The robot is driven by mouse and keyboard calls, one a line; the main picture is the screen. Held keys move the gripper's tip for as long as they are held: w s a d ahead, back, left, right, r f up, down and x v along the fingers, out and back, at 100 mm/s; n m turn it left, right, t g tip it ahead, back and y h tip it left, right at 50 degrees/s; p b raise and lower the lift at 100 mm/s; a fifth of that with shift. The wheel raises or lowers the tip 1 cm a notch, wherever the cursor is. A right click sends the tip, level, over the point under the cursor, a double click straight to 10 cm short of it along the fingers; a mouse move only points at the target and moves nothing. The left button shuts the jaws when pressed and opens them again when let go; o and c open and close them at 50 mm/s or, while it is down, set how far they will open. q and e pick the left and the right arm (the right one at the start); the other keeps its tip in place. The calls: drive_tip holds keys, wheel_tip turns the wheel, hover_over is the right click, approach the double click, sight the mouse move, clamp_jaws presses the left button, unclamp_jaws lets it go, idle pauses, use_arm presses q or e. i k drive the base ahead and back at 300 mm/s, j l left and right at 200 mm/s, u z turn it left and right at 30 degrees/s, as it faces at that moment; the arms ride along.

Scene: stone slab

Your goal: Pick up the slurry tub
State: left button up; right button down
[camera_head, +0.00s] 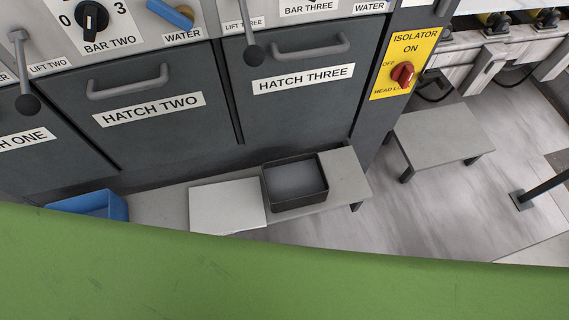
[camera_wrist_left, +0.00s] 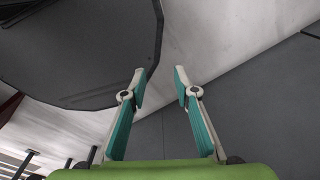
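A dark, open rectangular tub with flat grey contents (camera_head: 295,182) sits on a low grey bench below hatch three in the head view. It looks like the slurry tub, but carries no label I can read. My left gripper (camera_wrist_left: 160,80) shows only in the left wrist view. Its two teal-padded fingers are apart with nothing between them. The tub cannot be made out in that wrist view. My right gripper is in neither view.
A pale flat slab (camera_head: 227,204) lies left of the tub on the low bench (camera_head: 348,175). A blue bin (camera_head: 90,205) is further left. A small grey table (camera_head: 440,135) stands right. Hatches with handles rise behind. A green surface hides the foreground.

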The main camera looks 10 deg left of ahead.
sight(294, 183)
drive_tip(key=i+l+u, duration=0.2)
drive_tip(key=l+u, duration=0.15)
drive_tip(key=i+l+u, duration=0.2)
drive_tip(key=l+u, duration=0.2)
drive_tip(key=i+l+u, duration=0.1)
drive_tip(key=l+u, duration=0.6)
drive_tip(key=l, duration=0.15)
drive_tip(key=l+u, duration=0.35)
drive_tip(key=l, duration=0.15)
drive_tip(key=i, duration=0.05)
